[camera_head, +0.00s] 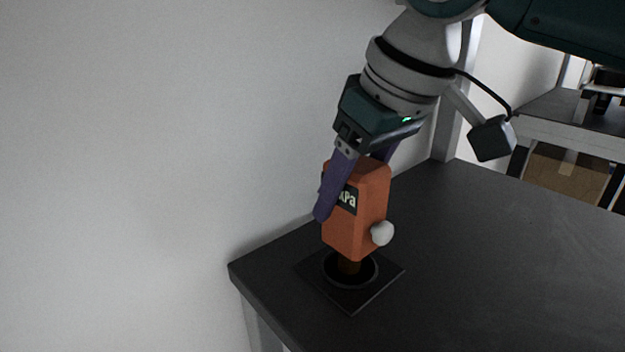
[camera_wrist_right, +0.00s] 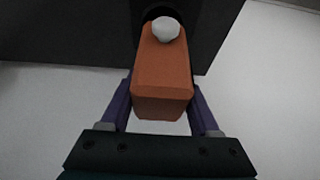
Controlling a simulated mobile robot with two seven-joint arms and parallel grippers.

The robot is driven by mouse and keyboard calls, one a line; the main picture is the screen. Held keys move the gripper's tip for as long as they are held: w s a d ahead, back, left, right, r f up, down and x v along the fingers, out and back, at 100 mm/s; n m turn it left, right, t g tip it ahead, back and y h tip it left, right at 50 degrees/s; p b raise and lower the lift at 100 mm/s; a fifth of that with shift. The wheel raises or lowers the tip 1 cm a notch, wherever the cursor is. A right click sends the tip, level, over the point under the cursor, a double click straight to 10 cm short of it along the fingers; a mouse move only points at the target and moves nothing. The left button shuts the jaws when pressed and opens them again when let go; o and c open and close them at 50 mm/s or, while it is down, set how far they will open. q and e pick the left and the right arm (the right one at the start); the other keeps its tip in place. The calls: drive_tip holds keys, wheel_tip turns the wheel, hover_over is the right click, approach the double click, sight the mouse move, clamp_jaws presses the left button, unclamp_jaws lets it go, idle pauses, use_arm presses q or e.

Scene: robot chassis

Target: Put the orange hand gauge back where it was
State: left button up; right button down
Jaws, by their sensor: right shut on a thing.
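The orange hand gauge (camera_head: 372,215) has a dark display panel with "kPa" lettering, a white knob on its side and a short brown stem below. My right gripper (camera_head: 346,192) is shut on its body from above, one purple finger on each side. The gauge is slightly tilted, its stem over or in the round opening of a black square holder (camera_head: 352,297) on the table. I cannot tell how deep the stem sits. In the right wrist view the gauge (camera_wrist_right: 163,80) and its white knob show between the fingers (camera_wrist_right: 163,108). My left gripper is not in view.
The dark table (camera_head: 500,260) is bare to the right of the holder. Its left corner and edge lie close to the holder. A pale wall (camera_head: 150,150) stands behind and left. At the back right are a shelf and a cardboard box (camera_head: 570,172).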

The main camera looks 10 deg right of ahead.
idle(0.3)
drive_tip(key=shift+c, duration=0.6)
unclamp_jaws()
drive_tip(key=shift+f, duration=0.1)
drive_tip(key=p+v, duration=0.3)
drive_tip(key=v, duration=0.9)
